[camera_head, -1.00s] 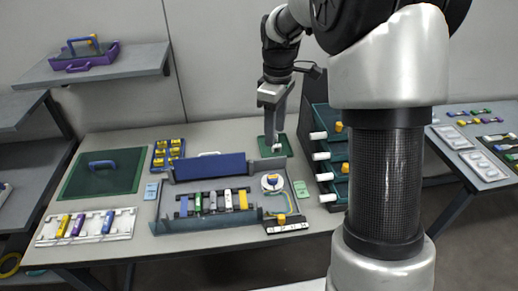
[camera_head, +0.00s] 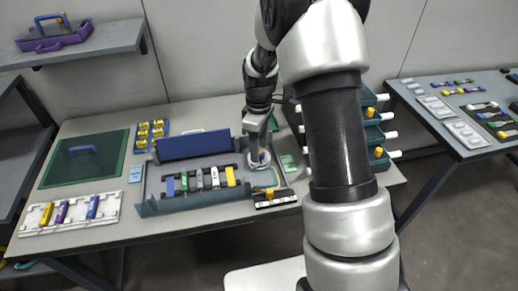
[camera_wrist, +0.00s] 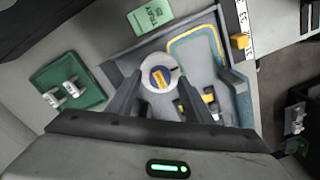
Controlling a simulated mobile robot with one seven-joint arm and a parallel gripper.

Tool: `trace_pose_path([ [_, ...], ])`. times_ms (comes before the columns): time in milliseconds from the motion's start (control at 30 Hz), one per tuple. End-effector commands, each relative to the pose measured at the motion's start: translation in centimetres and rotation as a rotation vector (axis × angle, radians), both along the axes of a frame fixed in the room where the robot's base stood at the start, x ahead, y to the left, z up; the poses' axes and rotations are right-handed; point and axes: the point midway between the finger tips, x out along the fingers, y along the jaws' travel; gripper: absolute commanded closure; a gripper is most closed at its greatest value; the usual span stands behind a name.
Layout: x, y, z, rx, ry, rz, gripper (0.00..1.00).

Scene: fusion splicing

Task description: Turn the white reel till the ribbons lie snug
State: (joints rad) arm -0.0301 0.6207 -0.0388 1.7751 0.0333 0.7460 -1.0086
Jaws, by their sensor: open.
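The white reel (camera_wrist: 162,78) lies in the right part of the grey-blue tray (camera_wrist: 238,85), with a blue and yellow piece at its centre. In the wrist view my gripper (camera_wrist: 160,82) is open, its two dark fingers on either side of the reel and pointing at it; I cannot tell whether they touch it. Yellow and teal ribbons (camera_wrist: 198,36) curve along the tray floor beside the reel. In the head view my gripper (camera_head: 256,158) stands over the reel and hides most of it.
Several coloured modules (camera_head: 200,180) stand in a row in the tray, left of the reel. A green card (camera_head: 288,163) lies right of the tray. A teal drawer rack (camera_head: 372,130) stands behind my arm. A white holder (camera_head: 70,212) is at the table's left.

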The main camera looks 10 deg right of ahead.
Motion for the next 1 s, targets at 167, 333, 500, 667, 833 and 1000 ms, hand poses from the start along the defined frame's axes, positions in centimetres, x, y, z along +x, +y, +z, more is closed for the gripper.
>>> trace_pose_path([
  [167, -0.04, 0.01, -0.84, 0.000, 0.001, 0.000, 0.54],
  [333, -0.02, 0.00, -0.85, 0.000, 0.000, 0.000, 0.54],
  [500, -0.02, 0.00, -0.83, 0.000, 0.000, 0.000, 0.72],
  [667, -0.02, 0.00, -0.82, 0.000, 0.000, -0.001, 0.95],
  [833, -0.02, 0.00, -0.80, 0.000, 0.000, -0.011, 0.95],
  [1000, -0.02, 0.01, -0.78, 0.000, 0.000, -0.059, 0.95],
])
